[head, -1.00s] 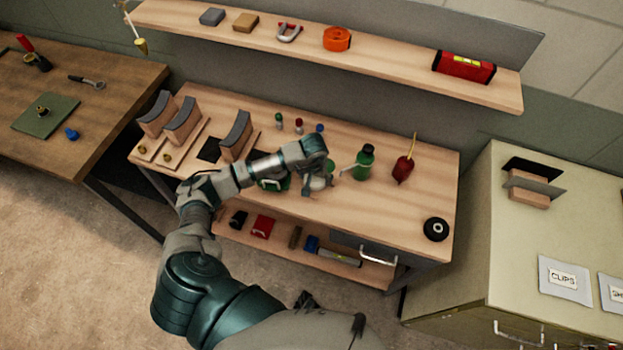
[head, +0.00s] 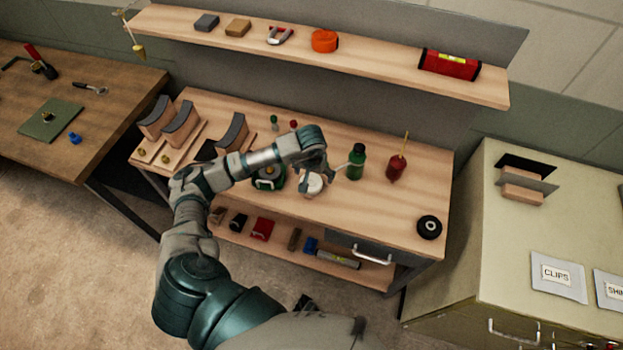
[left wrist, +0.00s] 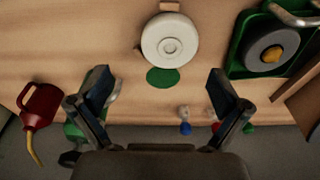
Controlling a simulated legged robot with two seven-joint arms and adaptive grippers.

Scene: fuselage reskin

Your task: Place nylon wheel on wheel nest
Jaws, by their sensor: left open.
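The white nylon wheel (head: 314,185) lies flat on the workbench, and it also shows in the left wrist view (left wrist: 169,41). A flat green disc (left wrist: 163,78) lies right beside it in the wrist view, on the side toward my gripper. My left gripper (head: 323,163) is over the bench just behind the wheel. Its two fingers (left wrist: 158,85) stand wide apart with nothing between them, and the wheel is beyond the fingertips. A green holder with a grey disc and orange centre (left wrist: 268,54) stands beside the wheel. I cannot tell which part is the wheel nest.
A green bottle (head: 356,163) and a red oil can (head: 397,168) stand right of my gripper. Small capped bottles (head: 274,122) stand behind my arm. A black wheel (head: 429,227) lies at the bench's right end.

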